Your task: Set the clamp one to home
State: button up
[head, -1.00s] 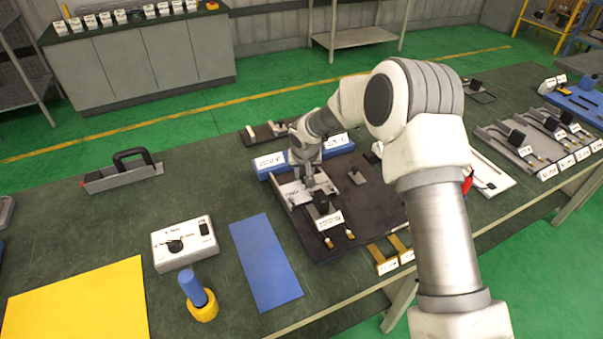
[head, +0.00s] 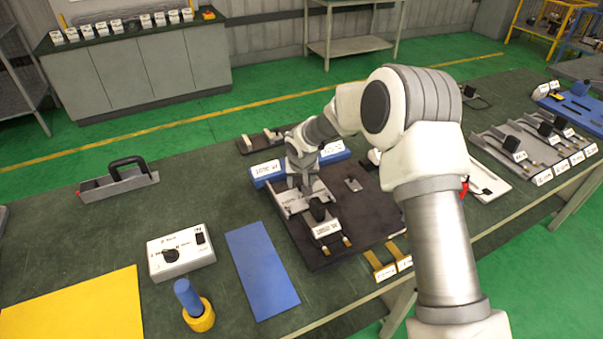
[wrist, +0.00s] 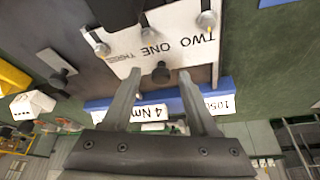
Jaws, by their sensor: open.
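A pale plate (wrist: 150,36) marked TWO, ONE and THREE lies on the dark board. Metal clamp posts stand by TWO (wrist: 207,20) and near THREE (wrist: 101,48). A dark clamp knob (wrist: 161,73) stands at the plate's edge near ONE. My gripper (wrist: 160,78) is open, its fingertips on either side of that knob; contact cannot be told. In the head view my gripper (head: 302,188) is down over the silver fixture (head: 292,208), and my wrist hides part of the plate. A black handle (head: 317,210) stands at the fixture's front.
Blue label blocks (head: 268,172) stand behind the dark board (head: 365,213). A white control box (head: 181,256), a blue mat (head: 262,270) and a blue-and-yellow post (head: 198,312) are to the left. Grey fixtures (head: 525,150) are at the right.

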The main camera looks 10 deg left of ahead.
jog(key=v, duration=1.7)
jog(key=shift+s+b, duration=0.15)
jog(key=shift+b, duration=0.15)
jog(key=s+d+r+m+t+h, duration=0.1)
jog(key=s+d+r, duration=0.5)
jog(key=d, duration=0.3)
jog(key=s+d+r+h, duration=0.1)
jog(key=s+d+r, duration=0.5)
jog(key=d, duration=0.3)
jog(key=s+d+m, duration=0.1)
jog(key=s+d, duration=0.3)
jog(key=s, duration=0.4)
jog(key=s+d, duration=0.4)
jog(key=s, duration=0.4)
jog(key=shift+s+f+m+y, duration=0.25)
jog(key=shift+f+m+y, duration=0.1)
jog(key=shift+m+y, duration=0.05)
